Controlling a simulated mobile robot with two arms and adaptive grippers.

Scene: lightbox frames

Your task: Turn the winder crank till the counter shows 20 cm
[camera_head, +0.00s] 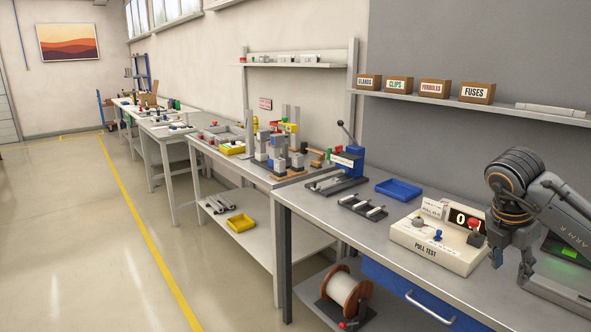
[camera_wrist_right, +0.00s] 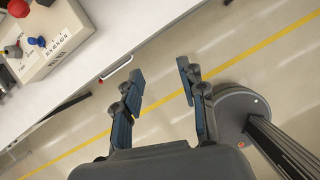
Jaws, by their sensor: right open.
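A reel (camera_head: 345,292) with a white winding between brown flanges sits on a dark base low under the near bench. A small red knob (camera_head: 342,325) shows at its front, at the bottom edge of the head view; I cannot tell whether it is the winder crank. No counter in centimetres can be made out. My right gripper (camera_head: 510,266) hangs pointing down beside the right end of the pull test box, well away from the reel. In the right wrist view its jaws (camera_wrist_right: 160,70) are apart and empty, with floor beyond them. My left gripper is out of view.
The cream pull test box (camera_head: 440,246), with a partly hidden dark display and a red knob, stands on the near bench (camera_head: 320,212). A blue tray (camera_head: 399,189) and a blue lever press (camera_head: 347,158) stand further left. A blue drawer (camera_head: 400,296) is below. The floor at left is clear.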

